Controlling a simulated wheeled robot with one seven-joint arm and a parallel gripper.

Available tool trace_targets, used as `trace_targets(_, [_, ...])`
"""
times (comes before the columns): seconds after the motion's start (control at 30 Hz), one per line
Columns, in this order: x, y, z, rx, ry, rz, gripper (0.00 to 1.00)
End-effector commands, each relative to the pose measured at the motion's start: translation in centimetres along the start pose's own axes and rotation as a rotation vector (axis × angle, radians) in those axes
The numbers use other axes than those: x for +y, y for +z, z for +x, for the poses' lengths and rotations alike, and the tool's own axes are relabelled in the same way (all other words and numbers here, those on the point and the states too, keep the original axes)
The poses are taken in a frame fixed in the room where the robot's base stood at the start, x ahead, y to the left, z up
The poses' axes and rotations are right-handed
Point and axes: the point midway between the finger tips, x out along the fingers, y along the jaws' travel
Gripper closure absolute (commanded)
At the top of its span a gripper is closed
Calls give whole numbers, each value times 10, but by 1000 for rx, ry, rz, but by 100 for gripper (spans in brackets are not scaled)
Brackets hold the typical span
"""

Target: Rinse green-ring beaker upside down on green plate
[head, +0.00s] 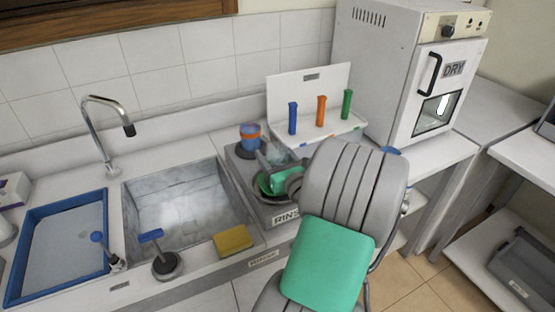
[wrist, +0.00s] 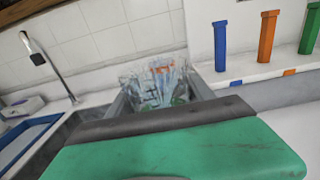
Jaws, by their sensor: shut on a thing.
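My gripper (head: 268,162) is over the rinse station in the head view, with its green and grey body in front of the station. It is shut on a clear glass beaker (head: 277,152), taken to be the green-ring one. The ring and the beaker's exact tilt are hard to make out. The green plate (head: 261,187) shows only as a rim below my gripper, so contact with the beaker cannot be told.
Blue and orange-ringed glassware (head: 250,135) stands at the station's back left. A rack (head: 308,98) with blue, orange and green uprights is behind. The sink (head: 185,205) and yellow sponge (head: 233,240) are left, the dryer (head: 410,80) right.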

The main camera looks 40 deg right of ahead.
Motion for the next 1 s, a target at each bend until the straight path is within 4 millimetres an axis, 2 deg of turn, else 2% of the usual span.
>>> trace_targets(0.13, [0, 5, 0, 1, 0, 1, 80])
trace_targets(0.83, [0, 65, 0, 0, 0, 1, 80])
trace_targets(1.0, [0, 66, 0, 0, 0, 0, 80])
